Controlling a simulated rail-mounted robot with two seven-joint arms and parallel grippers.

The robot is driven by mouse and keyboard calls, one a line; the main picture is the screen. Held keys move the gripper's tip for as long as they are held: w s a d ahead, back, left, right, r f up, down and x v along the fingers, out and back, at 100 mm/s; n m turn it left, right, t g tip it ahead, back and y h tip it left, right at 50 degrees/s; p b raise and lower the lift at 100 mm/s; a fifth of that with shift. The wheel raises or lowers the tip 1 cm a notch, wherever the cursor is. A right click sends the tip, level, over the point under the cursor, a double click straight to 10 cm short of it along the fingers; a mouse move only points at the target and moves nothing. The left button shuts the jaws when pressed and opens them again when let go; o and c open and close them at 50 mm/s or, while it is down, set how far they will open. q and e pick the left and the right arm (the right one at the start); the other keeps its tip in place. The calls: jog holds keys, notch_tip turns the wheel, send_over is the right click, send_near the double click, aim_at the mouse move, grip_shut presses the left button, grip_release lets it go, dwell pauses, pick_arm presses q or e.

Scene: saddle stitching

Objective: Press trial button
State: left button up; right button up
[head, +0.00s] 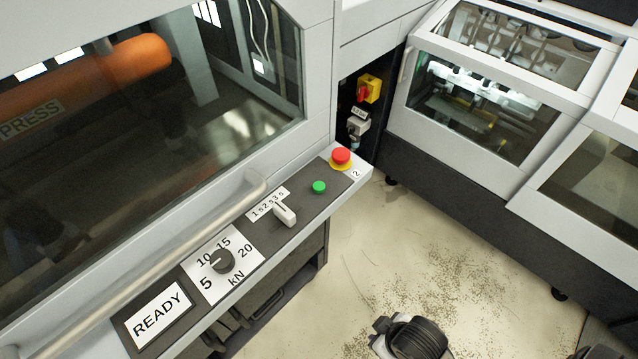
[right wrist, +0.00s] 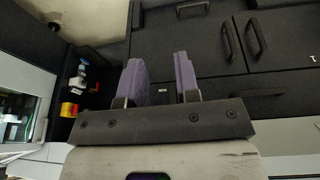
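In the head view, a round green button (head: 319,187) sits on the dark control strip (head: 300,190) along the press's front ledge. No label reading "trial" is legible. A red mushroom button on a yellow base (head: 341,158) is just right of it, near a "2" label. My right gripper (right wrist: 162,78) shows in the right wrist view with two purple fingers apart and nothing between them. Its fingers are not visible in the head view, and the green button cannot be made out in the wrist view. My left gripper is in neither view.
Left of the green button are a slider lever (head: 284,214), a kN dial (head: 221,260) and a READY display (head: 159,314). A handrail (head: 170,255) runs along the press window. A red-yellow switch (head: 369,88) is in the recess. Open floor (head: 420,240) lies right of the panel.

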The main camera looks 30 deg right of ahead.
grip_shut()
dwell(1.0)
